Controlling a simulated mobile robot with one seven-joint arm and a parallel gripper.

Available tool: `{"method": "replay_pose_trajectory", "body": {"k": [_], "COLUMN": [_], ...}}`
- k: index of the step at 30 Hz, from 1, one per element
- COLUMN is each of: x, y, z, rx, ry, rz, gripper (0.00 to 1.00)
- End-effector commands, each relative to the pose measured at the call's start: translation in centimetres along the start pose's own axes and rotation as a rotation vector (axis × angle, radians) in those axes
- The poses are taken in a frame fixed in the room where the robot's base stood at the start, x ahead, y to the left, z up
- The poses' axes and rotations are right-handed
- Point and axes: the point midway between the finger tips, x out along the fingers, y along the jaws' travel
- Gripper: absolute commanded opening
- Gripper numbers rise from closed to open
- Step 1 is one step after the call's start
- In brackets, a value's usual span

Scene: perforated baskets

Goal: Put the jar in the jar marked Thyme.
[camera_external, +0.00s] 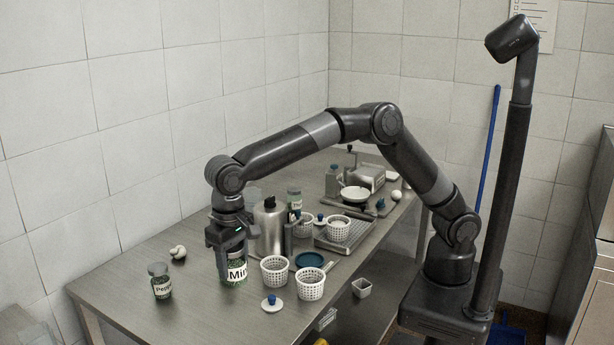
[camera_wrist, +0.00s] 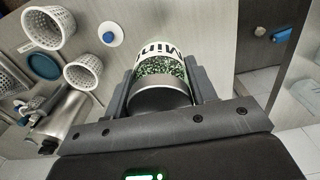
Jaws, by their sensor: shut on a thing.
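My gripper (camera_external: 226,244) is shut on a glass jar of green herbs (camera_external: 236,271) with a white label that reads "Min…", seemingly Mint. In the wrist view the same jar (camera_wrist: 162,66) sits between the two fingers, its label partly cut off. In the external view it is at or just above the table; I cannot tell if it touches. A jar labelled "Peppe…" (camera_external: 160,282) stands on the table to the left. Another jar with a partly hidden label (camera_external: 294,197) stands behind the steel bottle. I can read no Thyme label.
White perforated baskets (camera_external: 311,285) (camera_external: 275,271) and a blue round lid (camera_external: 309,260) stand right of the gripper. A white lid with a blue knob (camera_external: 271,303) lies in front. A steel bottle (camera_external: 268,232) is close behind. The left table (camera_external: 115,262) is mostly clear.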

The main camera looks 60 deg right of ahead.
Motion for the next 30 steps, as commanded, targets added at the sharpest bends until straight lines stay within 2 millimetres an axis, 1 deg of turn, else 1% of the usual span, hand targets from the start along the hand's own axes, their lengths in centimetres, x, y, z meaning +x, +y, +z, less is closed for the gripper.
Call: {"method": "replay_pose_trajectory", "body": {"k": [1,2,3,6,9,15,23,26,29,30], "x": [-2.2,-3.2,-4.8,-7.4,-9.4,-12.0,-11.9,-12.0,-12.0,-12.1], "y": [-0.2,-0.2,-0.1,-0.1,-0.1,-0.1,4.1,6.5,9.7,11.2], "z": [0.1,0.1,0.0,0.0,0.1,0.0,-4.5,-6.7,-9.3,-10.5], "rx": [0.000,0.000,0.000,-0.001,0.000,0.000,0.097,0.150,0.217,0.248], "ry": [0.004,0.004,0.004,0.003,0.001,0.001,0.002,0.004,0.005,0.006], "rz": [-0.007,-0.007,-0.007,-0.005,-0.004,-0.003,0.002,0.003,0.004,0.004], "gripper": [0.24,0.24,0.24,0.24,0.24,0.24,0.24,0.24,0.24,0.24]}}
